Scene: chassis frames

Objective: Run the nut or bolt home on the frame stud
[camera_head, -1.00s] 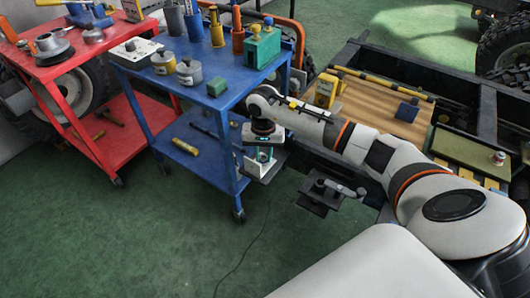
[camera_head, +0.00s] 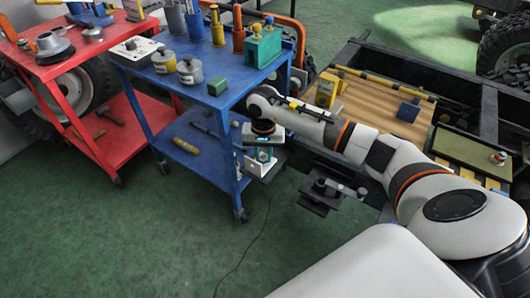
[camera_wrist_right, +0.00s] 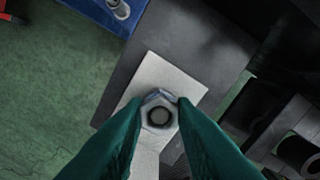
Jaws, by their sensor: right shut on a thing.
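My right gripper (camera_head: 264,156) is over a pale plate on a dark bracket beside the blue cart. In the right wrist view its green fingers (camera_wrist_right: 158,108) are shut on a grey hex nut (camera_wrist_right: 148,104). The nut lies over the pale plate (camera_wrist_right: 160,75), which sits on a darker surface. A lighter round shape shows inside the dark ring of the nut's hole. I cannot tell from this whether the stud is in it or how far down the nut sits. In the head view the nut is too small to make out. My left gripper is out of view.
The blue cart (camera_head: 227,97) with cylinders and boxes stands just left of my right gripper. A red cart (camera_head: 62,67) is farther left. The black chassis frame (camera_head: 360,52) with a wooden board (camera_head: 372,105) is to the right. A dark bracket (camera_head: 322,197) juts out below my arm.

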